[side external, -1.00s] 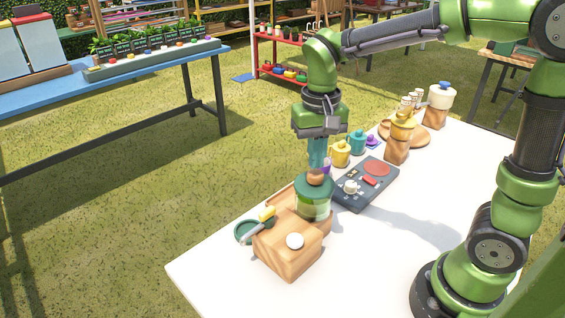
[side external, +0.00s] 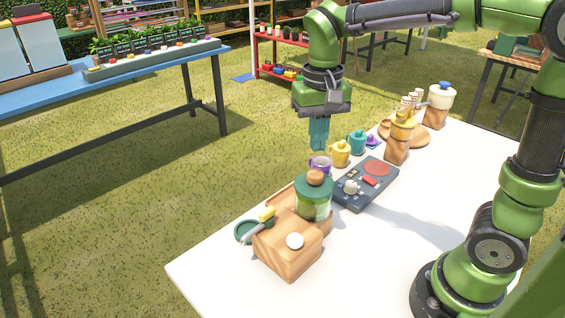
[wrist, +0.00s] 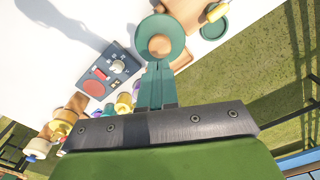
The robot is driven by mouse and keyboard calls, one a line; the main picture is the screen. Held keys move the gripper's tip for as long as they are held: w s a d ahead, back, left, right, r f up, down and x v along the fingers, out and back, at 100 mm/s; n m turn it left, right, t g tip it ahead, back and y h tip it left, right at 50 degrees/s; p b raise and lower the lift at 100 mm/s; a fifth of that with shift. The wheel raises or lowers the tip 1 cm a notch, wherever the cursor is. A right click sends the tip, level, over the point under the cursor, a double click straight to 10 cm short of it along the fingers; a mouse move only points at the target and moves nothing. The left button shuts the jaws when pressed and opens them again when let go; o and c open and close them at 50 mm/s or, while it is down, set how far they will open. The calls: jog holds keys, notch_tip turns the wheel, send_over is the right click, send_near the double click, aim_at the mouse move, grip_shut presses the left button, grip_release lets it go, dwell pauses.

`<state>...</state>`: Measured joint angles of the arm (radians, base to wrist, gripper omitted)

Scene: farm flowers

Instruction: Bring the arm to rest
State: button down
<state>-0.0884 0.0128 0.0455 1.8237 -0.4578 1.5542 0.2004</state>
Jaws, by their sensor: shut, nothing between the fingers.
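My gripper (side external: 319,134) hangs pointing down above the white table, with its teal fingers together and nothing held. It is clear above the jar (side external: 314,205), which has a green lid with a round wooden knob and stands upright on a wooden block. In the wrist view my gripper (wrist: 153,85) shows its fingers side by side, with the jar's lid (wrist: 160,42) beyond the tips. A purple cup (side external: 320,165) stands behind the jar, below the fingertips.
A dark panel (side external: 350,200) with a red disc lies right of the jar. Yellow (side external: 340,153) and teal (side external: 357,143) mugs stand behind it. A wooden block (side external: 285,255) with a white knob and a green dish (side external: 243,231) are at the front left. The table's front right (side external: 370,270) is bare.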

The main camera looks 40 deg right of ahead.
dwell(0.7)
jog(key=shift+r, duration=3)
